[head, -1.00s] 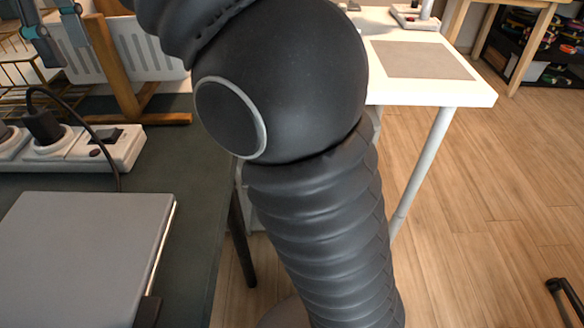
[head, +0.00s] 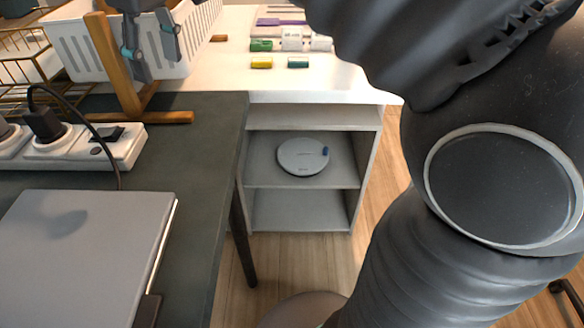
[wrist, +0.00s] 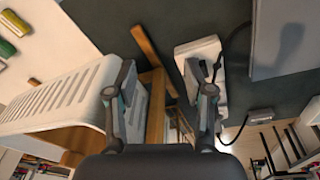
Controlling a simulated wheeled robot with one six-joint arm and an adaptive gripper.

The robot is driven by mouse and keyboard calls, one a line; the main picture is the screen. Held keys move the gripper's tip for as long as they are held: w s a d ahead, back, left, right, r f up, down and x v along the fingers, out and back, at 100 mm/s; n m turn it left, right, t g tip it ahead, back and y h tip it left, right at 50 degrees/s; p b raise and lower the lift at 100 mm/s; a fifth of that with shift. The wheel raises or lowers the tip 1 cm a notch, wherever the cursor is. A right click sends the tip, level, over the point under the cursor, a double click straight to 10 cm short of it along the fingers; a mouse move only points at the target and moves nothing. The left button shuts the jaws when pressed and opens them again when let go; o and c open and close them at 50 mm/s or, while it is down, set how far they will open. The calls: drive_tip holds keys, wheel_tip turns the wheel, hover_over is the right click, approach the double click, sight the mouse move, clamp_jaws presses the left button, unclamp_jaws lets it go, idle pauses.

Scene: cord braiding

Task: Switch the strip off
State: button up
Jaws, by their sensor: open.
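The white power strip (head: 122,148) lies on the dark green table top at the left of the head view, its left part cut off by the frame edge. A black rocker switch (head: 106,134) sits near its right end, and a black plug (head: 44,124) stands in a socket. My gripper (head: 151,55) is open and empty, above and beyond the strip, in front of the white basket. In the wrist view the strip (wrist: 195,48) lies beyond my right finger, which hides part of it. I cannot tell the switch's position.
A grey flat box or laptop (head: 80,250) lies in front of the strip, with the black cord between. A wooden stand (head: 120,80) and a white slotted basket (head: 75,50) are behind it. A white table (head: 230,70) with small coloured items stands beyond.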

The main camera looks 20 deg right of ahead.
drive_tip(key=s+d+f+m+t, duration=0.1)
drive_tip(key=s+d+f+m, duration=0.2)
drive_tip(key=f, duration=0.4)
drive_tip(key=s+d+f+m+t+b, duration=0.1)
drive_tip(key=s+d+f+m, duration=0.1)
drive_tip(key=s+d+f, duration=0.3)
drive_tip(key=s+d+f+m+t, duration=0.1)
drive_tip(key=s+d+f+m, duration=0.2)
drive_tip(key=d+f, duration=0.4)
drive_tip(key=shift+s+f+m+t+h, duration=0.35)
drive_tip(key=shift+s+f, duration=0.3)
drive_tip(key=shift+f, duration=0.55)
drive_tip(key=shift+d, duration=0.15)
drive_tip(key=shift+s+d+f+m, duration=0.3)
drive_tip(key=shift+s+f, duration=0.2)
drive_tip(key=shift+f, duration=0.35)
